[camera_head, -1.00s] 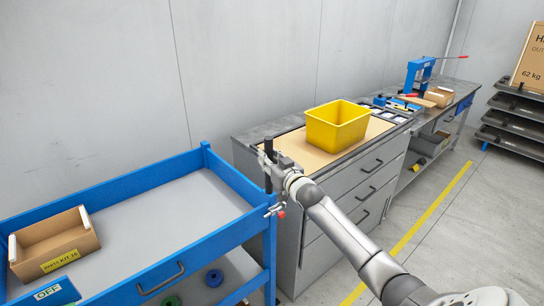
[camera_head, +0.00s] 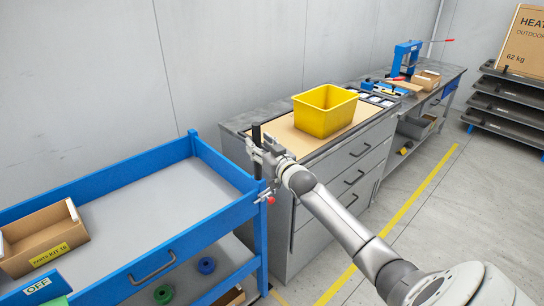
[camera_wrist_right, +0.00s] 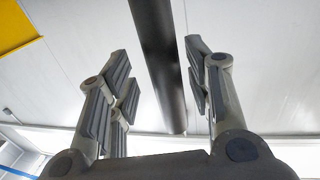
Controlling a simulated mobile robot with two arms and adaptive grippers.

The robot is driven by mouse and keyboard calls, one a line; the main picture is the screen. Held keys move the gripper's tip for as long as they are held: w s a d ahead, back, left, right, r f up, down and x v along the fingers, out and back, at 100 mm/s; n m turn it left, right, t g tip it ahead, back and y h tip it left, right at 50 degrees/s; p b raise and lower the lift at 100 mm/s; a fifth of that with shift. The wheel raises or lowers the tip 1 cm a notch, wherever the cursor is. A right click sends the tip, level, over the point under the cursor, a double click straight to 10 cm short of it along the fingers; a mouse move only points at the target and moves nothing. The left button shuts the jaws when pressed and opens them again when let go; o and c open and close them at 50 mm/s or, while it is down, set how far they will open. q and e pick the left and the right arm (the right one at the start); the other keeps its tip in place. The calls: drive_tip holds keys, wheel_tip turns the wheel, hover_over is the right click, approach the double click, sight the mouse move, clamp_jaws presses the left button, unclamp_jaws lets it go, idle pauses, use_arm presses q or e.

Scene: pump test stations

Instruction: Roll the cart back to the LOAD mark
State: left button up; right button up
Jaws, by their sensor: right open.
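The blue cart (camera_head: 105,184) with a grey top shelf stands at the left in the head view. A black upright handle (camera_head: 256,133) rises at its right corner, near the cabinet. My right gripper (camera_head: 261,150) is at this handle. In the right wrist view the dark round bar (camera_wrist_right: 158,60) runs between the spread fingers of my right gripper (camera_wrist_right: 160,80), with gaps on both sides. The gripper is open around the bar and not clamped on it. My left gripper is not in view. No LOAD mark shows.
A grey drawer cabinet (camera_head: 340,178) with a yellow bin (camera_head: 325,110) stands close right. Floor beyond the yellow line (camera_head: 400,215) is clear.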

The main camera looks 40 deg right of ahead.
drive_tip(key=s+a, duration=0.1)
drive_tip(key=s, duration=0.9)
drive_tip(key=shift+s, duration=0.3)
drive_tip(key=shift+f, duration=0.15)
